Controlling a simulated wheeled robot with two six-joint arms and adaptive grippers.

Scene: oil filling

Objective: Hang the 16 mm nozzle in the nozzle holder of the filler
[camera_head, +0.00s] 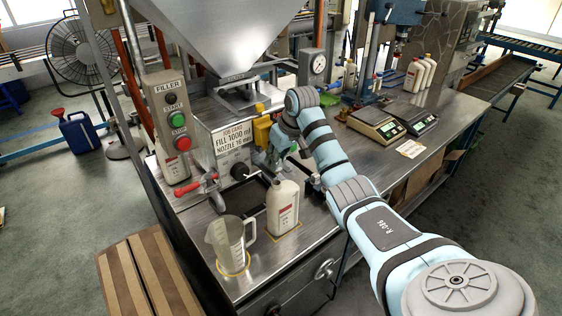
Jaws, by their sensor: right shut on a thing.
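The filler (227,140) has a steel hopper above and a sign reading fill 1000 ml, nozzle 16 mm. A black round outlet (240,171) sticks out of its front. My right arm reaches in from the lower right. My right gripper (274,158) is beside the filler's right front, close to a yellow part (262,132). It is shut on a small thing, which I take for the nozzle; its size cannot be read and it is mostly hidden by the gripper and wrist. I cannot make out the nozzle holder clearly. My left gripper is out of view.
A white bottle (283,207) stands in front of the filler, with a clear measuring jug (229,243) to its left. Two scales (376,124) stand at the right back. The bench (330,228) has some clear room between.

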